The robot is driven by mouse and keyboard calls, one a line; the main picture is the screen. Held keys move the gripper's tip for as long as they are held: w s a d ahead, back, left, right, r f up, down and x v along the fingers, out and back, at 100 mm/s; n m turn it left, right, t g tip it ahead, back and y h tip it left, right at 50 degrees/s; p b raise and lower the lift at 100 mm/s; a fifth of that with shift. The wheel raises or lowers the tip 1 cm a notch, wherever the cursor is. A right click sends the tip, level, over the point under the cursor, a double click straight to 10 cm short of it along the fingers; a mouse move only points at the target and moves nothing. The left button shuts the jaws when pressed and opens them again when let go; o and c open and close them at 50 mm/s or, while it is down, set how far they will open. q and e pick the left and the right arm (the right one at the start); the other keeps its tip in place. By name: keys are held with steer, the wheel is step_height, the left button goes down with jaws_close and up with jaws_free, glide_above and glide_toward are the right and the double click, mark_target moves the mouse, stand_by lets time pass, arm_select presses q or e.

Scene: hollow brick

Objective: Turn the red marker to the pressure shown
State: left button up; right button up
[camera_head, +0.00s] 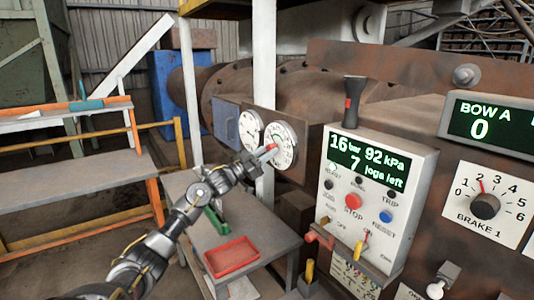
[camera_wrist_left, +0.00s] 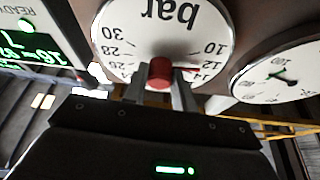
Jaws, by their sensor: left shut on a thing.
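The bar gauge (camera_head: 284,143) is a round white dial on the machine, and it shows upside down in the left wrist view (camera_wrist_left: 160,22). A red knob (camera_wrist_left: 160,72) stands at its centre, and a thin red pointer (camera_wrist_left: 187,69) reaches from it to the right, near the 12. My left gripper (camera_head: 264,154) is shut on the red knob, with one finger on either side of it in the left wrist view (camera_wrist_left: 160,84). The fingers hide the dial's lower part there. The display (camera_head: 370,163) reads 16 bar, 92 kPa, 7 jogs left. My right gripper is not in view.
A second white gauge (camera_head: 250,130) is beside the bar gauge. The control box (camera_head: 405,190) with buttons and levers stands to the right, near a BRAKE 1 dial (camera_head: 487,205). A red tray (camera_head: 232,257) lies on a low grey table below my left arm.

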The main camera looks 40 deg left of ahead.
arm_select(q)
steer(key=m+h+b, duration=0.1)
steer(key=m+b, duration=0.1)
steer(key=m+g+h+b, duration=0.1)
steer(key=m, duration=0.2)
steer(key=m+g+h+b, duration=0.1)
steer(key=m+b, duration=0.1)
steer(key=shift+a+m+b, duration=0.25)
steer(key=shift+m+b, duration=0.1)
steer(key=shift+m, duration=0.05)
steer(key=shift+w+r+m+g+h, duration=0.1)
steer(key=shift+m+g+h, duration=0.25)
steer(key=shift+m, duration=0.45)
steer(key=shift+s+r+m+g+h, duration=0.1)
steer(key=shift+m+g+h, duration=0.25)
steer(key=shift+m, duration=0.45)
steer(key=shift+w+r+m+g+h, duration=0.15)
steer(key=shift+m+g, duration=0.25)
steer(key=shift+m, duration=0.4)
steer(key=shift+f, duration=0.15)
steer(key=o, duration=1)
